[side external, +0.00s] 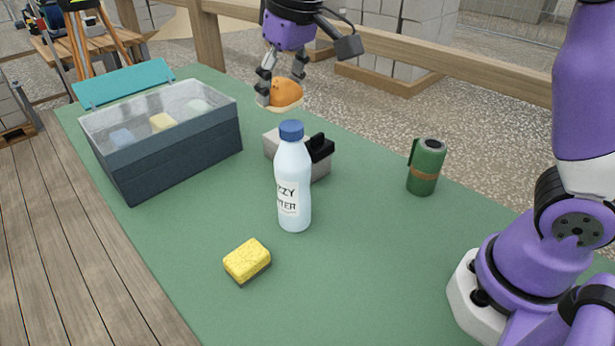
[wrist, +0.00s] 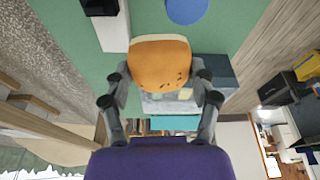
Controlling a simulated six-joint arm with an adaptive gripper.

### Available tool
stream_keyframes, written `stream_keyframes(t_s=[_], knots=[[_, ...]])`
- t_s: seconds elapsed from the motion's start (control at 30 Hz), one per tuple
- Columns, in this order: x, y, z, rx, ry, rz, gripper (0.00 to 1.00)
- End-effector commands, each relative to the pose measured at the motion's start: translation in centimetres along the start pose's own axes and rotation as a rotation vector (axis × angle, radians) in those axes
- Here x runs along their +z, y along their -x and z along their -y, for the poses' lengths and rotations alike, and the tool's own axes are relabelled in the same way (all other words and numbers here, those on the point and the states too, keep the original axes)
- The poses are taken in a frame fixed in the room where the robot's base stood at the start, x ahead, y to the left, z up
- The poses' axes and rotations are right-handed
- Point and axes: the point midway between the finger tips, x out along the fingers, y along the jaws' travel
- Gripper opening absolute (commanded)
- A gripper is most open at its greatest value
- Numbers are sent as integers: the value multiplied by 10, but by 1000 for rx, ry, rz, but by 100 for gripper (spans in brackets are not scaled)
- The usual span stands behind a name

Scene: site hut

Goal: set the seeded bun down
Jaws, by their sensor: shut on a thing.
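The seeded bun (side external: 286,93) is orange-brown on top with a pale underside. My gripper (side external: 274,92) is shut on it and holds it in the air above the far part of the green table, behind the bottle in the side external view. In the wrist view the bun (wrist: 160,62) sits between the two fingers of my gripper (wrist: 161,88), with a few dark seeds on its surface. The bun is clear of the table top.
A white bottle with a blue cap (side external: 293,185) stands mid-table, partly hiding a grey box with a black part (side external: 319,157). An open cooler box (side external: 178,160) stands at left, a green canister (side external: 425,170) at right, and a yellow sponge (side external: 247,261) in front.

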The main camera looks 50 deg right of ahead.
Motion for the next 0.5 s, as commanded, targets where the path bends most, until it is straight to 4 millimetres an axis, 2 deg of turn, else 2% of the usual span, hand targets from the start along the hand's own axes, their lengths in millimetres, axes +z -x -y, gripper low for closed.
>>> stream_keyframes(t_s=[0.03, 0.13, 0.3, 0.4, 0.5], knots=[[-6, -7, 19, -8, 31, 4, 20], [-10, -23, 59, -23, 89, 5, 20], [2, -58, 137, -53, 201, 3, 20], [14, -74, 171, -66, 248, 2, 20], [23, -84, 193, -75, 277, 0, 20]])
